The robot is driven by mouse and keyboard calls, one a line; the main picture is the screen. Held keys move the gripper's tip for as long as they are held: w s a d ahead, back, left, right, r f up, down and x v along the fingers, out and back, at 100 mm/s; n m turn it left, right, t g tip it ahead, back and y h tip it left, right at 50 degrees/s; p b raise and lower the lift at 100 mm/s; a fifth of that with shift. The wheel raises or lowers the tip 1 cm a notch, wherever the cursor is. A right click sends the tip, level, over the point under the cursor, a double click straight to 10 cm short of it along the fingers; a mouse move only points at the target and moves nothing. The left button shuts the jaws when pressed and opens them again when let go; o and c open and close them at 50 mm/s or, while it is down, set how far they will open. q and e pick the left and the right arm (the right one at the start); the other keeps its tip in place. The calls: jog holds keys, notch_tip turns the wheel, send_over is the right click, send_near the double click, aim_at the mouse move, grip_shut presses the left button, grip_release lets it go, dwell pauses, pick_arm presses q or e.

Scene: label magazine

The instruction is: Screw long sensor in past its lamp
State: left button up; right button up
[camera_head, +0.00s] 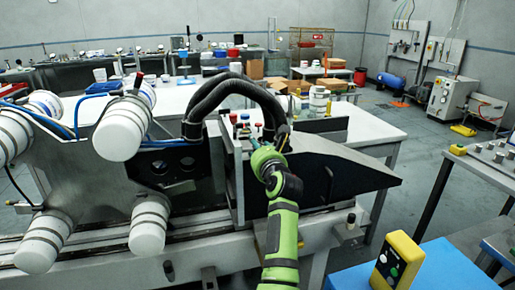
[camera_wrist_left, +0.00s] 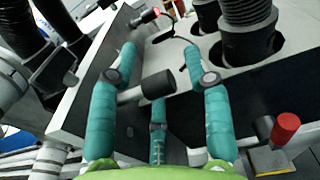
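My left gripper (camera_head: 258,143) has green and teal parts and reaches up to the grey block of the machine in the head view. In the left wrist view its teal fingers (camera_wrist_left: 160,75) are spread apart. A dark-ended cylinder on a grey shaft (camera_wrist_left: 152,88), possibly the long sensor, shows between them, with the fingers around it but not visibly closed on it. A small red-ended part (camera_wrist_left: 148,15), possibly a lamp, shows beyond the fingertips. I cannot confirm which part is the sensor or its lamp. My right gripper is not in view.
Black corrugated hoses (camera_head: 235,90) arch over the block, and their lower ends (camera_wrist_left: 247,40) stand close to the right finger. A red knob (camera_wrist_left: 286,128) is at the right. A yellow button box (camera_head: 397,262) stands on a blue surface at front right.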

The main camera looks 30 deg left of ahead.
pick_arm(q)
jog(key=shift+r, duration=0.15)
notch_tip(320, 180, up, 9)
jog(key=shift+d+r, duration=0.15)
jog(key=shift+r, duration=0.25)
jog(key=shift+a, duration=0.2)
